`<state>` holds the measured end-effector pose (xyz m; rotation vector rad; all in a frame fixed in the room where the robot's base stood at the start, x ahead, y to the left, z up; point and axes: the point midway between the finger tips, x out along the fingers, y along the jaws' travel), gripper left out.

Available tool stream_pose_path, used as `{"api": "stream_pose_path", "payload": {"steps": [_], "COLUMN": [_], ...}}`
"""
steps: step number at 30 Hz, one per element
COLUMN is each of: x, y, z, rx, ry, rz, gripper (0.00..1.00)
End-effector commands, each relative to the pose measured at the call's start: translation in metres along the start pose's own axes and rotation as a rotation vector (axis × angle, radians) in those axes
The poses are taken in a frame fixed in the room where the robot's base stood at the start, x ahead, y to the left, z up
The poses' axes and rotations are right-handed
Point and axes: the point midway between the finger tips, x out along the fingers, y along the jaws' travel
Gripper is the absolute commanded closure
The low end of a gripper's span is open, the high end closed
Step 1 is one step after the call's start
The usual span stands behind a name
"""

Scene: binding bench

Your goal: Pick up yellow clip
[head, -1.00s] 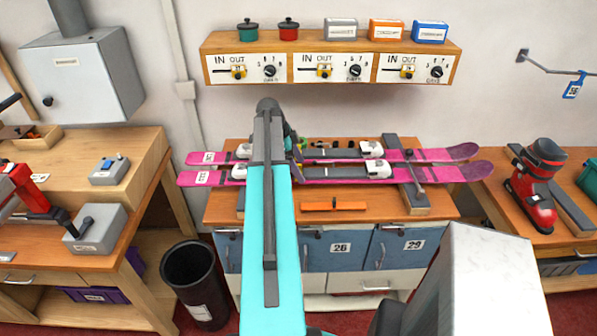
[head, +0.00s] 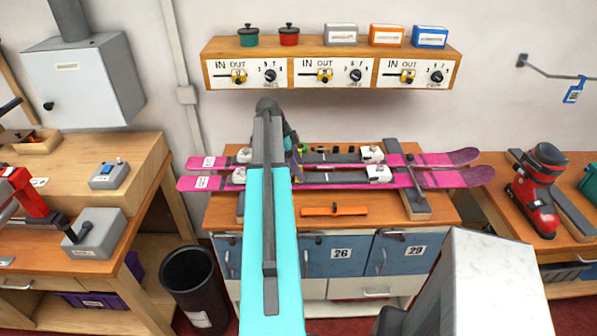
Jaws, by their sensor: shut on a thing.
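My gripper (head: 296,160) is over the bench at the skis, largely hidden behind my own turquoise arm. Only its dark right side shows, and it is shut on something. A small yellow patch beside it looks like the yellow clip (head: 300,151), mostly hidden. A row of small dark pieces (head: 350,150) lies to its right, behind the skis.
Two pink skis (head: 450,177) with white bindings lie across the wooden bench, over a dark support (head: 411,195). An orange bar (head: 335,210) lies in front. A panel (head: 331,70) with dials and yellow sliders hangs above. A black bin (head: 192,280) stands left.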

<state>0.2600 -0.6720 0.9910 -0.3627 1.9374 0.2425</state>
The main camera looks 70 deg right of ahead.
Motion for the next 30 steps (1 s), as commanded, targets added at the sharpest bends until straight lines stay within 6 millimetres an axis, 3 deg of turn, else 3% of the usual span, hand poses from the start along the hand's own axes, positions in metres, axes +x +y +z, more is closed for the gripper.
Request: {"api": "stream_pose_path", "payload": {"steps": [18, 30], "x": [-0.065, -0.076], "y": [-0.001, 0.0], "z": [-0.028, -0.033], "rx": [0.001, 0.001], "ry": [0.0, 0.0], "rz": [-0.001, 0.001], "gripper": [0.65, 0.65]}}
